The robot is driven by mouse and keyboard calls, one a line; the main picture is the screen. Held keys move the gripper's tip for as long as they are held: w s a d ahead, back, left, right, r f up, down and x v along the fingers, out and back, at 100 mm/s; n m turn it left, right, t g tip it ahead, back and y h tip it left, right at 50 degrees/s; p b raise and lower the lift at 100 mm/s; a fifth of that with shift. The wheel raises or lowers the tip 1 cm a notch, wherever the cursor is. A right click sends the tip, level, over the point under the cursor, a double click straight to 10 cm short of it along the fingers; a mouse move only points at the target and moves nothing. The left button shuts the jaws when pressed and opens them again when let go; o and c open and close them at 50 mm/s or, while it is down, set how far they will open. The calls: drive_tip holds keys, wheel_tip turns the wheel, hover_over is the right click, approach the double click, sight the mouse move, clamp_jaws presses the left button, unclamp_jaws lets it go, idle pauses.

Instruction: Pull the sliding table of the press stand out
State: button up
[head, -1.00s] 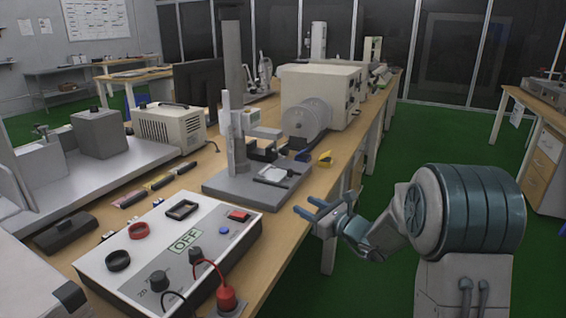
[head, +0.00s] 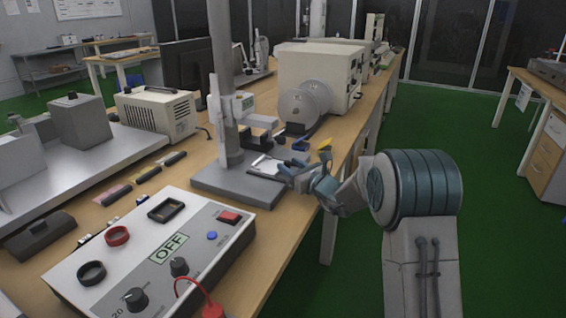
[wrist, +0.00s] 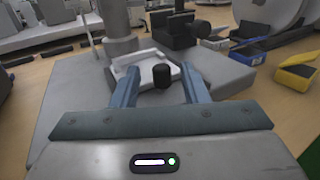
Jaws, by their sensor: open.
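The press stand is a grey column (head: 228,110) on a flat grey base (head: 225,182), standing on the wooden bench in the head view. Its sliding table (wrist: 147,63) is a light plate on the base; it also shows small in the head view (head: 266,165). A black knob (wrist: 161,75) sits at the table's near side in the wrist view. My gripper (head: 287,168) is open at the right edge of the base. In the wrist view its two blue fingers (wrist: 160,84) stand on either side of the knob. I cannot tell whether they touch it.
A control box (head: 150,255) showing OFF stands in front. The green floor (head: 470,150) to the right is clear.

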sight(273, 164)
drive_tip(key=shift+x, duration=2.25)
drive_tip(key=shift+d, duration=0.1)
clamp_jaws()
